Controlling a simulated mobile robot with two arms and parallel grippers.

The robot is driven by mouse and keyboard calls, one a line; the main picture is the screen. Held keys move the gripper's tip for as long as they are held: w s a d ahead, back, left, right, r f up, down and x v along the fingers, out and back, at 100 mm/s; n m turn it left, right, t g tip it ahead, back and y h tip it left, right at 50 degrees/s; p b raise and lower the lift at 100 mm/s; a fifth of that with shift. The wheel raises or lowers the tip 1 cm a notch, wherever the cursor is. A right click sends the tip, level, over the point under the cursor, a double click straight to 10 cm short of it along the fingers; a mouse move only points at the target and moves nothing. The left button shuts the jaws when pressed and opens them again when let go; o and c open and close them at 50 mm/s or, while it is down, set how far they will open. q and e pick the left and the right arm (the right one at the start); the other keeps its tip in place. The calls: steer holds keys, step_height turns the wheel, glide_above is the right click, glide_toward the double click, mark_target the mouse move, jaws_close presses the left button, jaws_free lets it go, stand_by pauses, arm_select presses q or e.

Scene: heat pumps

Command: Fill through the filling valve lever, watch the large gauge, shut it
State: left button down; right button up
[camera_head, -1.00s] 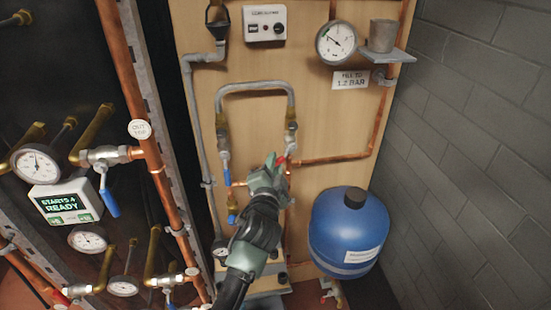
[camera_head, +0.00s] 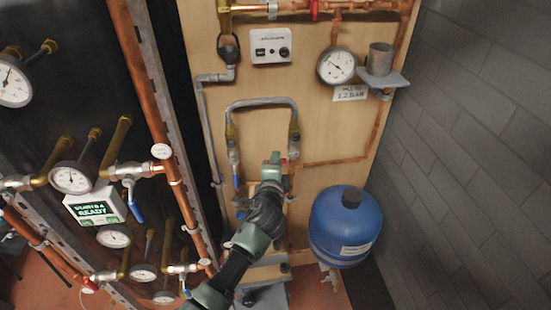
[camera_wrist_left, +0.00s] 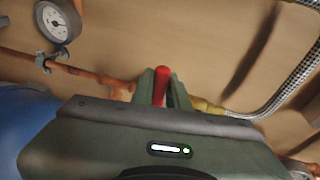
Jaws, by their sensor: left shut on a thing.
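My left gripper (camera_head: 275,160) is at the pipework below the right end of the braided hose loop (camera_head: 262,103). In the left wrist view, its two fingers (camera_wrist_left: 163,88) are shut on the red filling valve lever (camera_wrist_left: 161,82). The lever's tip sticks out between the fingers, and the valve body is mostly hidden by the gripper. The large gauge (camera_head: 336,66) hangs at the upper right of the wooden board; its needle is too small to read exactly. A sign under it reads "fill to 1.2 bar" (camera_head: 350,93). My right gripper is not in view.
A blue vessel (camera_head: 345,225) stands right of my arm, close to the grey wall. A blue lever (camera_head: 237,180) is just left of the gripper. A metal cup (camera_head: 381,58) sits on a small shelf.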

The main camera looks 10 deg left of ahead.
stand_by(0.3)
arm_select(q)
steer(key=c, duration=1.4)
jaws_free()
steer(key=b+v, duration=0.1)
steer(key=v, duration=0.6)
steer(key=shift+s+r, duration=0.1)
steer(key=shift+s, duration=0.25)
steer(key=shift+d, duration=0.1)
